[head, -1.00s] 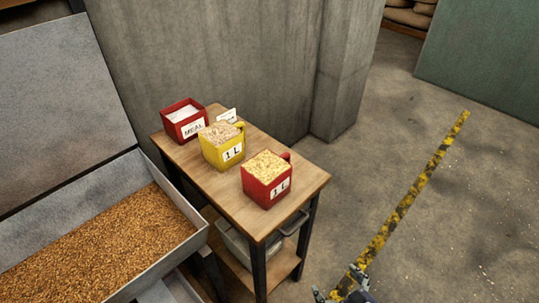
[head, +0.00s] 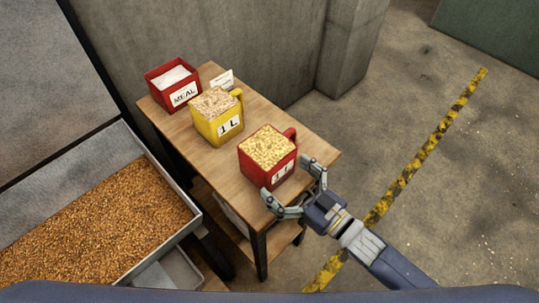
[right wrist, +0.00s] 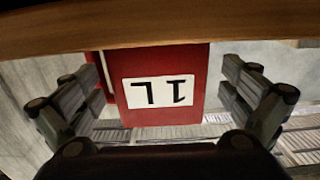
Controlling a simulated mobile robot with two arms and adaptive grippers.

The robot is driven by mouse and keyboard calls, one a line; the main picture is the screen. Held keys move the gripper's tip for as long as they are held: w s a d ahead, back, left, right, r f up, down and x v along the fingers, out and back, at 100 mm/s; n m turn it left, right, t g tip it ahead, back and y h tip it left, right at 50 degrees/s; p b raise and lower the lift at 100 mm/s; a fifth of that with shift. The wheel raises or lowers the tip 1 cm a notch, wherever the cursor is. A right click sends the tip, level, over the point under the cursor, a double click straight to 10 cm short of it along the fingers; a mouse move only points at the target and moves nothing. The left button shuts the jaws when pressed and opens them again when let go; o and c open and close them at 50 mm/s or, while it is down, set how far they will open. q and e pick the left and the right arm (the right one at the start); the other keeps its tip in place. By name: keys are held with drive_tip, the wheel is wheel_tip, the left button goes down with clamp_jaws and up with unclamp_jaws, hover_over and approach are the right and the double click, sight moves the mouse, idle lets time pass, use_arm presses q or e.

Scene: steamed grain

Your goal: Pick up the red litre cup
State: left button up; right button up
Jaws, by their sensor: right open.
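The red litre cup (head: 266,160) stands upright near the right end of the wooden table, full of pale flakes, with its handle at the upper right. A white label reading 1 L is on its front. My right gripper (head: 285,178) is open, its fingers at either side of the cup's labelled front. In the right wrist view the red litre cup (right wrist: 158,62) appears upside down between the spread fingers, with gaps on both sides. My left gripper is not in view.
A yellow litre cup (head: 217,127) stands close behind on the table (head: 197,158), and a red MEAL box (head: 172,90) and small white card (head: 222,79) farther back. A grain bin (head: 180,225) is at left. A concrete wall (head: 220,35) rises behind.

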sight(271, 166)
drive_tip(key=shift+w+a, duration=0.3)
drive_tip(key=shift+w, duration=0.1)
drive_tip(key=p+x, duration=0.1)
drive_tip(key=x, duration=0.2)
drive_tip(key=shift+w+a, duration=0.15)
drive_tip(key=shift+w, duration=0.05)
drive_tip(key=shift+w+a+f, duration=0.2)
drive_tip(key=shift+w+a, duration=0.05)
drive_tip(key=shift+a, duration=0.05)
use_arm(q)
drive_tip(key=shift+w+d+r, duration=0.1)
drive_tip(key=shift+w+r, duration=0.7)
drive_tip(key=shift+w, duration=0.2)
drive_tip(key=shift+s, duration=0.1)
use_arm(e)
drive_tip(key=shift+c, duration=0.2)
drive_tip(key=shift+d, duration=0.1)
drive_tip(key=c, duration=1.9)
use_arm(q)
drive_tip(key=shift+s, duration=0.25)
use_arm(e)
drive_tip(key=shift+r, duration=0.1)
drive_tip(key=shift+r, duration=0.1)
